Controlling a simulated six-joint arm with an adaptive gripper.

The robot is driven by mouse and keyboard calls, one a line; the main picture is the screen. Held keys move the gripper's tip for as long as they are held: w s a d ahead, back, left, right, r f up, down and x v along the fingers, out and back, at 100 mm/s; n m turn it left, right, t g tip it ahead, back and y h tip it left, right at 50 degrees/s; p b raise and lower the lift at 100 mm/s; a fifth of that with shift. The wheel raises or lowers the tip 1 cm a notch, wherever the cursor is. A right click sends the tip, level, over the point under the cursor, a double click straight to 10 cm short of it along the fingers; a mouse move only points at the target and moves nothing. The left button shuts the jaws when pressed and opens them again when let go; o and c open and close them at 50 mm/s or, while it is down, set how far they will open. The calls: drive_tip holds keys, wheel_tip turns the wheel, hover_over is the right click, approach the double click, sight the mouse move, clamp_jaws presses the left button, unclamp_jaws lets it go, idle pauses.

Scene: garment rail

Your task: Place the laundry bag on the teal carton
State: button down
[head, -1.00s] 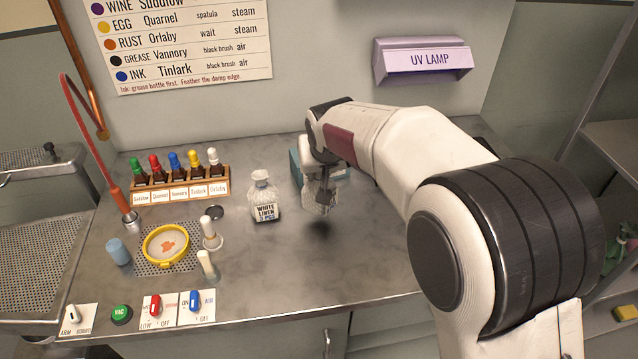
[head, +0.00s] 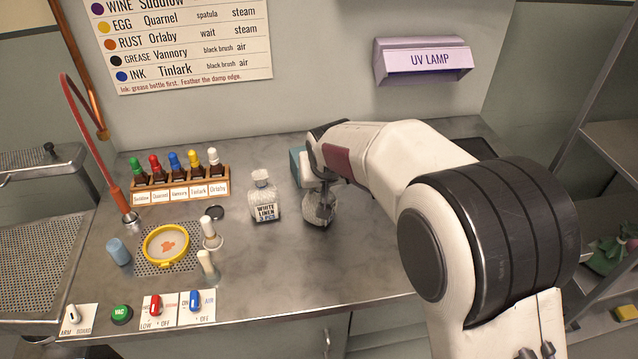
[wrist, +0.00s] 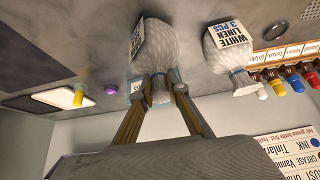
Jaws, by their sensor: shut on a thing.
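A pale laundry bag (head: 314,214) is at the middle of the worktop, right of the other bag. My gripper (head: 326,202) is shut on its gathered neck from above. In the wrist view the same bag (wrist: 165,42) shows between my two fingers, with a label on its side. It is at or very near the worktop; I cannot tell if it touches. The teal carton (head: 295,166) is just behind the held bag, mostly hidden by my arm and gripper. A similar bag (head: 265,198), labelled WHITE LINEN, stands upright to the left.
A wooden rack (head: 182,187) of dropper bottles stands at the back left. A round black disc (head: 215,212), white-topped pieces and a yellow hoop (head: 166,245) lie left of the bags. The UV lamp (head: 423,62) hangs on the wall. The front middle worktop is clear.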

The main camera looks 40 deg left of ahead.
drive_tip(key=shift+f, duration=0.1)
drive_tip(key=c, duration=2)
unclamp_jaws()
drive_tip(key=shift+o, duration=0.2)
drive_tip(key=shift+v, duration=1.05)
drive_tip(key=v, duration=1)
